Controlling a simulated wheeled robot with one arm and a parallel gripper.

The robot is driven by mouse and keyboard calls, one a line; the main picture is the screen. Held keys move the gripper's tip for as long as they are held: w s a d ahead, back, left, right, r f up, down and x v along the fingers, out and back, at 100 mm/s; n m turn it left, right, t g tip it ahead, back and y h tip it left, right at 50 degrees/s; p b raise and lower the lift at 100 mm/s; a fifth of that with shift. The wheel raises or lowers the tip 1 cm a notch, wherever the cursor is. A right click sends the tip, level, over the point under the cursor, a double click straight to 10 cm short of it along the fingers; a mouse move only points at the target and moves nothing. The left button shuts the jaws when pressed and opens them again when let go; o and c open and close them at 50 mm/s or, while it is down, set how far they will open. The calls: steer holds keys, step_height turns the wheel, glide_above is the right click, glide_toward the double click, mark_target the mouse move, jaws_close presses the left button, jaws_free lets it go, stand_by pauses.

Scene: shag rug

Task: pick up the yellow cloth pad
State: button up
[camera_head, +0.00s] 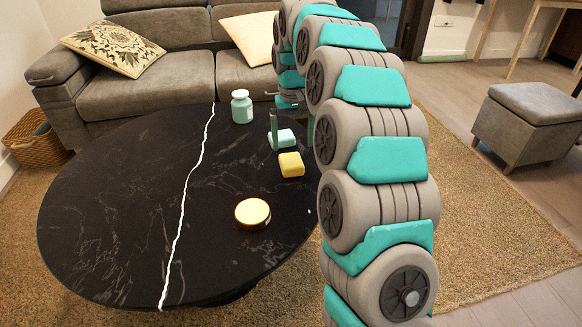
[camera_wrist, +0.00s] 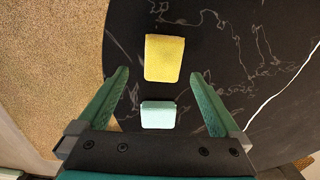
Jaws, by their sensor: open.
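The yellow cloth pad (camera_head: 291,164) lies on the black oval table near its right edge in the head view. In the wrist view the yellow pad (camera_wrist: 164,58) is beyond the fingertips, roughly centred between them. A pale mint block (camera_head: 282,139) lies just behind the yellow pad; in the wrist view the mint block (camera_wrist: 158,115) is between the two fingers. My gripper (camera_wrist: 160,75) is open and empty, its green fingers spread on either side. In the head view my gripper (camera_head: 291,128) is over the table's right side, partly hidden by my arm.
The black table (camera_head: 110,200) also holds a teal jar (camera_head: 242,106) with a white lid at the back and a round gold-topped tin (camera_head: 252,213) nearer the front. Its left half is clear. A grey sofa (camera_head: 150,90) stands behind, a grey ottoman (camera_head: 528,122) at right.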

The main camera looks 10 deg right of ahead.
mark_target(291, 160)
steer(key=f, duration=0.7)
steer(key=shift+a, duration=0.2)
steer(key=c, duration=1.3)
steer(key=shift+r, duration=0.15)
steer(key=shift+r, duration=1.65)
steer(key=s+a, duration=0.2)
steer(key=s, duration=0.3)
steer(key=s+a+r, duration=0.1)
steer(key=s+a, duration=0.1)
steer(key=s, duration=0.3)
steer(key=s+a, duration=0.2)
steer(key=s, duration=0.2)
steer(key=shift+s+a+r, duration=0.15)
steer(key=shift+s+r, duration=0.05)
steer(key=shift+s, duration=0.2)
steer(key=o, duration=0.9)
steer(key=shift+c, duration=0.2)
steer(key=c, duration=0.7)
